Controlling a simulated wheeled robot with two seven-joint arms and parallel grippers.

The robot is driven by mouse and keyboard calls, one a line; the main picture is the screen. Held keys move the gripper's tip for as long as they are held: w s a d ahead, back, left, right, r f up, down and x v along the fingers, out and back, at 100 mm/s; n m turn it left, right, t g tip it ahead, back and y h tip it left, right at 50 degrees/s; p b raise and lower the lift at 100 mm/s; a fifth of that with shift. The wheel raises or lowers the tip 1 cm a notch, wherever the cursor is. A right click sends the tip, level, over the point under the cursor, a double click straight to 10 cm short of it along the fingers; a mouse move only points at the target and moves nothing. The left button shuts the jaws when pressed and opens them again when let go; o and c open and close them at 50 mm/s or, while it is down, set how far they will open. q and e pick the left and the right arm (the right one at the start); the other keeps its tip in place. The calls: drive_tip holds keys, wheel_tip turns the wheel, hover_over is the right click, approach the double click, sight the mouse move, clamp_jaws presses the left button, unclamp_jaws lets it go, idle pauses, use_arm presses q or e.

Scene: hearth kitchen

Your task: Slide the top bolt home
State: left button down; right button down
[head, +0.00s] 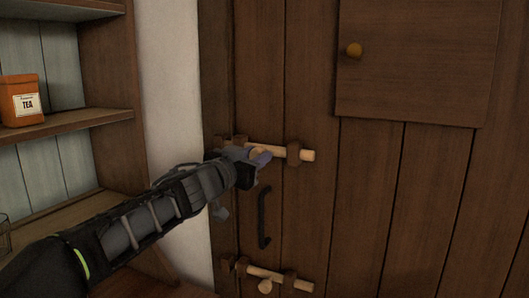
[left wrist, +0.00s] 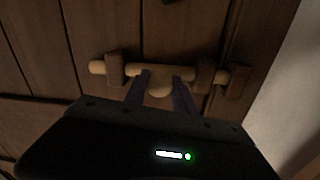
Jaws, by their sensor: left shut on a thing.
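The top bolt (head: 280,150) is a pale wooden rod lying level across the dark plank door. Its right end sticks out past a wooden bracket (head: 293,154). My left gripper (head: 259,155) is shut on the bolt's round knob. In the left wrist view the two fingers (left wrist: 160,95) stand either side of the knob (left wrist: 160,86), and the bolt (left wrist: 146,72) runs through two brackets. Its tip, toward the white wall, reaches the keeper block (left wrist: 238,82); how far it enters, I cannot tell. In the head view my gripper hides the knob and part of the bolt's left half.
A black door handle (head: 264,217) is just below my gripper, and a lower bolt (head: 282,277) below that. Shelves (head: 70,124) with an orange tea tin (head: 22,101) stand at left.

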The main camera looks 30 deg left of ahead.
use_arm(q)
drive_tip(key=shift+s+a, duration=0.1)
drive_tip(key=shift+a, duration=1.15)
use_arm(e)
drive_tip(key=shift+r, duration=0.5)
use_arm(q)
drive_tip(key=c, duration=1.1)
unclamp_jaws()
drive_tip(key=shift+a, duration=0.15)
drive_tip(key=shift+o, duration=0.3)
drive_tip(key=s+p, duration=0.1)
drive_tip(key=s, duration=0.7)
drive_tip(key=shift+p, duration=0.3)
use_arm(e)
drive_tip(key=shift+s+r, duration=0.15)
drive_tip(key=shift+r, duration=0.45)
